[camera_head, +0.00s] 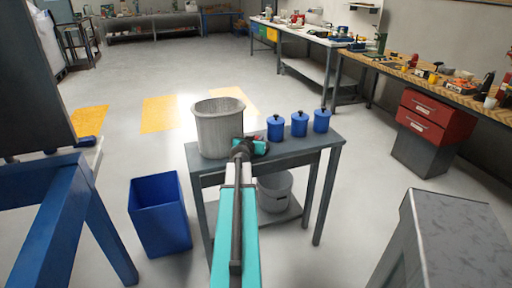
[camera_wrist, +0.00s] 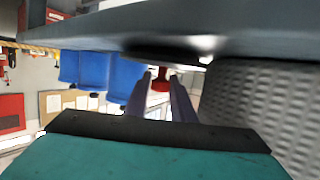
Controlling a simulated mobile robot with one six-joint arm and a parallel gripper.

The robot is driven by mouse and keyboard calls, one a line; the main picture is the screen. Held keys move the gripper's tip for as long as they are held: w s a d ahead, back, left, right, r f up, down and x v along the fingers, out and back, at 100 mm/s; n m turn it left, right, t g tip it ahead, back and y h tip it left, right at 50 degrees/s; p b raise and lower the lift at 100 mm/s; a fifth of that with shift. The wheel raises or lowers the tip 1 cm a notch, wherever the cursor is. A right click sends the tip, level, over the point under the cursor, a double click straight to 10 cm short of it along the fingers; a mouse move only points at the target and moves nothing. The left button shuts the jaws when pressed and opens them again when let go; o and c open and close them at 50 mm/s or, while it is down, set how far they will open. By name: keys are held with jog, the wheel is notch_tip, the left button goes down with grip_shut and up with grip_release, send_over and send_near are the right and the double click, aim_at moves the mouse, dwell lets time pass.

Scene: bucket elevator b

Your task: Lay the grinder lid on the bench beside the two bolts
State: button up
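A dark, flat disc with a red knob (camera_wrist: 160,82), which looks like the grinder lid (camera_wrist: 165,52), shows in the wrist view, where the scene appears upside down. My gripper (camera_wrist: 161,80) has its two fingers on either side of the red knob, which fills the gap between them. The lid is close to the top of the grey bench (camera_head: 287,150); I cannot tell whether it touches it. In the head view my gripper (camera_head: 250,147) is over the bench, just right of the grey bucket, and the lid cannot be made out. I see no bolts in either view.
The ribbed grey bucket (camera_head: 219,130) stands close beside my gripper, on the bench's left. Three blue canisters (camera_head: 299,124) line the back right. A grey pail (camera_head: 275,193) is on the lower shelf; a blue bin (camera_head: 161,216) stands left. The bench's front right is clear.

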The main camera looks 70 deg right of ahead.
aim_at(257, 137)
grip_shut()
jog(key=shift+s+r, duration=0.1)
jog(key=shift+r, duration=0.05)
jog(key=shift+d+r, duration=0.1)
jog(key=shift+r, duration=0.05)
notch_tip(257, 137, up, 10)
jog(key=r, duration=0.1)
jog(key=s+d+b, duration=0.1)
jog(key=s+d, duration=0.2)
jog(key=s, duration=0.6)
jog(key=s+d+b, duration=0.1)
jog(key=s+d, duration=0.3)
jog(key=s, duration=0.5)
jog(key=shift+s+d, duration=0.15)
jog(key=shift+d, duration=0.1)
